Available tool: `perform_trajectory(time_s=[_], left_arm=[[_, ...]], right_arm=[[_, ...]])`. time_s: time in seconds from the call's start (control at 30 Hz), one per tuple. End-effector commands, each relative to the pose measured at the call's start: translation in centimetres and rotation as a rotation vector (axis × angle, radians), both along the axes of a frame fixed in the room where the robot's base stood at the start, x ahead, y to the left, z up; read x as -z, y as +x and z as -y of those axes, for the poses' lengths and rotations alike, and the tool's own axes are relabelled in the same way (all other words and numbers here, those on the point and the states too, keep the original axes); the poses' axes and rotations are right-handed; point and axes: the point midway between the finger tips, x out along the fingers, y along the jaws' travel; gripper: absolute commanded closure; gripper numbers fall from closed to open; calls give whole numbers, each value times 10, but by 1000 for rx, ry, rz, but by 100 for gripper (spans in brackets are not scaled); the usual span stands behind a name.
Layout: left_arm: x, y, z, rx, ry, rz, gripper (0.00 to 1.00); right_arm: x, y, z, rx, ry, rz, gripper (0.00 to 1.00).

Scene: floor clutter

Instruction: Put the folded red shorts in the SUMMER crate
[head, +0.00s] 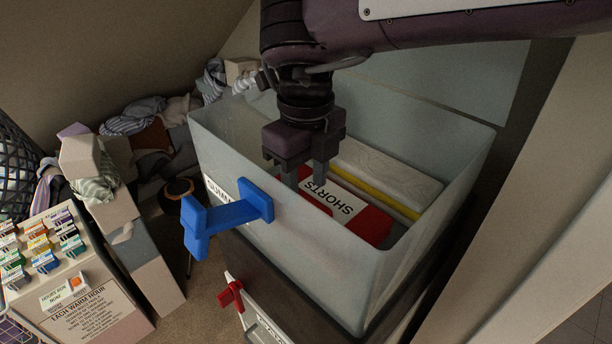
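The crate (300,262) is a pale translucent box, open at the top. A white label (216,190) on its front reads "SUMM…", the rest hidden behind a blue handle. The folded red shorts (372,226) lie inside the crate with a white band reading "SHORTS" on top. My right gripper (305,178) points down inside the crate, at the left end of the shorts. Its two fingers stand apart, with the fingertips close to the red cloth; whether they touch it is unclear. My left gripper is not in view.
A pale folded item (390,172) and a yellow one lie behind the shorts in the crate. The blue handle (228,214) sticks out in front. A lower crate with a red latch (230,294) stands beneath. A clothes heap (150,125) and a cart with colored tags (75,270) are at left.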

Motion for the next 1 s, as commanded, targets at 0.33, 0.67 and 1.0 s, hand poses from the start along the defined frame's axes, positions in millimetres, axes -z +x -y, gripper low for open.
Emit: perform_trajectory(time_s=[0.33, 0.67, 1.0], left_arm=[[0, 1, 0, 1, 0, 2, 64], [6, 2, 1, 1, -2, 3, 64], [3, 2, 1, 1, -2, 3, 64]], right_arm=[[-15, 1, 0, 0, -1, 5, 57], [-87, 1, 0, 2, -1, 6, 57], [-130, 0, 0, -1, 1, 1, 57]])
